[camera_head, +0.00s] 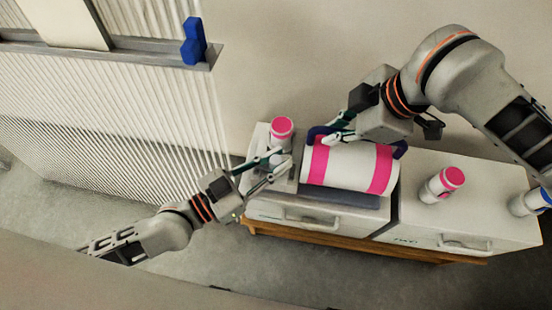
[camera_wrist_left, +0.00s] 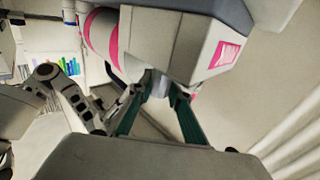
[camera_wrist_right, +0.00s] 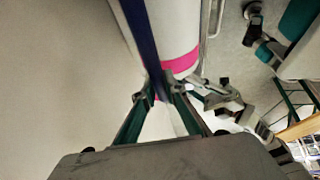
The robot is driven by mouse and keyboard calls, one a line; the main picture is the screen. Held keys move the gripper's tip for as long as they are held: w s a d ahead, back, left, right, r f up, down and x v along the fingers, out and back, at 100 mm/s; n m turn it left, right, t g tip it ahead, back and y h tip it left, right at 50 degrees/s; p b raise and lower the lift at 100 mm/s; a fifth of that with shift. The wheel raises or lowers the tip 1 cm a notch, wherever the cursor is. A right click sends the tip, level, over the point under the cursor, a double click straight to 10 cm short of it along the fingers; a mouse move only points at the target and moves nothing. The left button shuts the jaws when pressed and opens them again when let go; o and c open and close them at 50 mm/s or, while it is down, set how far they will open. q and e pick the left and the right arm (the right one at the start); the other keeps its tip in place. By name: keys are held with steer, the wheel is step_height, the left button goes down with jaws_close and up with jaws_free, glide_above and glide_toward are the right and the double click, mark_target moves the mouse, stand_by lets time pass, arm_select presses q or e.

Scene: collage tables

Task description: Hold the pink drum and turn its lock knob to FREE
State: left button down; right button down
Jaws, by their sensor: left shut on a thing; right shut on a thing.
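The white drum with pink bands (camera_head: 347,166) lies on its side on a dark grey base (camera_head: 335,196) on the cabinet. My right gripper (camera_head: 330,139) is shut on the drum's dark blue handle (camera_wrist_right: 146,45), which runs across the drum in the right wrist view. My left gripper (camera_head: 276,166) is at the drum's left end, beside a grey block with a pink label (camera_wrist_left: 225,54). In the left wrist view its fingers are shut on the small pale grey knob (camera_wrist_left: 158,84) under that block. The knob's markings are hidden.
Another pink-lidded canister (camera_head: 441,186) stands right of the drum, and a blue-lidded one (camera_head: 530,202) at the far right. A blue object (camera_head: 192,42) sits on a ledge at the upper left.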

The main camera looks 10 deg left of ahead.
arm_select(q)
steer(key=c, duration=1.9)
jaws_free()
steer(key=shift+r, duration=0.15)
arm_select(e)
steer(key=shift+s+a, duration=0.1)
arm_select(q)
steer(key=shift+a, duration=0.1)
steer(key=v, duration=1.1)
steer(key=shift+s+a, duration=0.2)
steer(key=shift+s, duration=0.15)
arm_select(e)
steer(key=c, duration=2)
jaws_free()
